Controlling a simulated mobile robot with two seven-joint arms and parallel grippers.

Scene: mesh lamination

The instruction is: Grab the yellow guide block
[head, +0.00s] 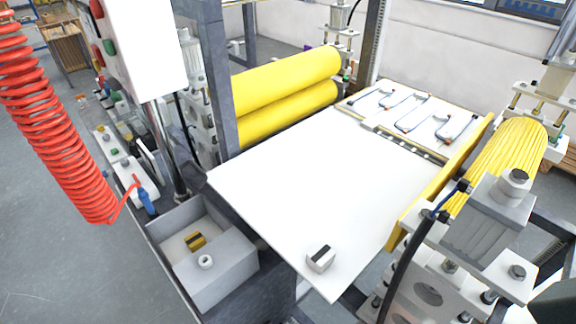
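The yellow guide block (196,240) is a small yellow piece with a dark stripe. It lies inside a grey open box (166,231) at the lower left of the head view, beside the white table. Neither of my grippers shows in this view.
A white block with a dark top (320,259) stands near the front edge of the white table (310,190). Yellow rollers (290,85) stand behind it, and a ribbed yellow roller (500,165) is at the right. A red coiled hose (55,130) hangs at the left. The table's middle is clear.

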